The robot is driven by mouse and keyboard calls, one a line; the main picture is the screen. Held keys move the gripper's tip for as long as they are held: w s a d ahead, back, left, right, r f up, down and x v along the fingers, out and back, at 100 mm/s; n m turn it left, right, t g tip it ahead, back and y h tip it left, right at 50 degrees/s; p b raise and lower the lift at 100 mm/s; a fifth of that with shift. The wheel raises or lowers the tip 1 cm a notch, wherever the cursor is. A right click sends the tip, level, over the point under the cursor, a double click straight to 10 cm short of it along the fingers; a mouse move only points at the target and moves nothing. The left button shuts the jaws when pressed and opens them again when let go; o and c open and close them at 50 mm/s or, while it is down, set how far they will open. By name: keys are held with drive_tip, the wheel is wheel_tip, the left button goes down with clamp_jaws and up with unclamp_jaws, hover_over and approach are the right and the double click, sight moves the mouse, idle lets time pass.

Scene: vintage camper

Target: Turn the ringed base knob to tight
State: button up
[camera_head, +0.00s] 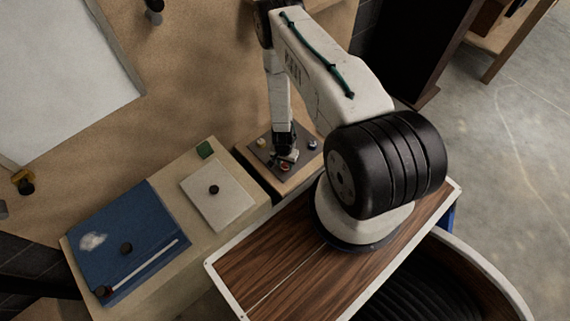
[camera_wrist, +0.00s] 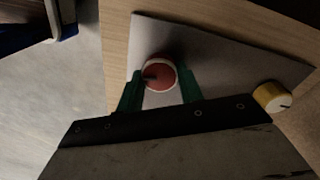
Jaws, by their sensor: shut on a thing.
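The ringed knob (camera_wrist: 163,72) is red with a white ring around it and stands on a grey plate (camera_wrist: 205,60). A dark pointer mark on it faces left in the wrist view. In the head view the red knob (camera_head: 285,167) shows at the front of the plate, just below my gripper (camera_head: 288,156). In the wrist view my gripper (camera_wrist: 160,88) has its green fingers on either side of the knob, shut on it. I cannot read any tight marking.
A yellow knob (camera_wrist: 272,97) stands to the right on the same plate, and another knob (camera_head: 312,145) shows in the head view. A blue book (camera_head: 125,243) and a white pad (camera_head: 218,194) lie on the counter to the left. A wooden tabletop (camera_head: 270,260) is in front.

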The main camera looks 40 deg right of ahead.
sight(284, 164)
drive_tip(key=shift+m, duration=0.7)
drive_tip(key=o, duration=1)
drive_tip(key=shift+r, duration=0.1)
drive_tip(key=r, duration=0.7)
drive_tip(key=shift+w+r, duration=0.2)
drive_tip(key=shift+r, duration=0.15)
